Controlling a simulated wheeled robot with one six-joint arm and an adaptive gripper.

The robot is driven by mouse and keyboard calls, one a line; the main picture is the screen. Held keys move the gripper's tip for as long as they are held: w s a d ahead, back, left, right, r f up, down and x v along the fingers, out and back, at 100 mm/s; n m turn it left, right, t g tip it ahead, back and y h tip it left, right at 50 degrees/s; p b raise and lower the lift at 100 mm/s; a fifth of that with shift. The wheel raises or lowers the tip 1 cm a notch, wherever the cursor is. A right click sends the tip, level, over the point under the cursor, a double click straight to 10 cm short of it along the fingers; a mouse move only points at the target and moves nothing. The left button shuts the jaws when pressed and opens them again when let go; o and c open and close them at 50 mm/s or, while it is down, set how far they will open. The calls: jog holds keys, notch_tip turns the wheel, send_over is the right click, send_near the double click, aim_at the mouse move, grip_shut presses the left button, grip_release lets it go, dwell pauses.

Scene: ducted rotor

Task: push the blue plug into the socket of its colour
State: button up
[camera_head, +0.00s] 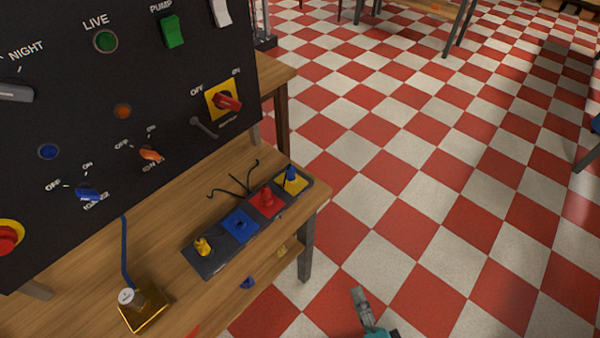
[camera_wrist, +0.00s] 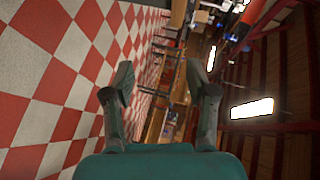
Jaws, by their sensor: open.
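The blue plug (camera_head: 291,174) stands upright at the far right end of a dark socket strip (camera_head: 210,265) on the wooden table, over the yellow socket plate (camera_head: 298,186). The blue socket plate (camera_head: 240,226) is further left on the strip; no tall plug stands on it. A red plug (camera_head: 267,197) stands on the red plate between them. A yellow plug (camera_head: 202,246) stands at the strip's near left end. My gripper (camera_head: 362,307) is low at the bottom of the head view, right of the table and away from the plugs. In the wrist view my gripper (camera_wrist: 162,80) is open and empty.
A black control panel (camera_head: 120,110) with switches and lamps rises behind the strip. Dark cables lie behind the strip. A gold tray (camera_head: 155,318) with a white-topped object stands front left. A small blue thing (camera_head: 247,283) shows below the table edge.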

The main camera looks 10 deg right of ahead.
jog(key=w+a+m+y, duration=0.2)
jog(key=w+m, duration=0.6)
jog(key=w, duration=0.5)
jog(key=m+t+y, duration=0.2)
jog(key=m+y, duration=0.2)
jog(key=m, duration=0.4)
send_near(294, 174)
jog(key=x, duration=0.5)
jog(key=shift+a+r, duration=0.1)
jog(key=shift+r, duration=0.2)
jog(key=shift+f+x, duration=0.15)
jog(key=shift+x, duration=1.4)
jog(key=shift+f+x, duration=0.1)
jog(key=shift+x, duration=1.4)
jog(key=shift+c, duration=0.2)
grip_shut()
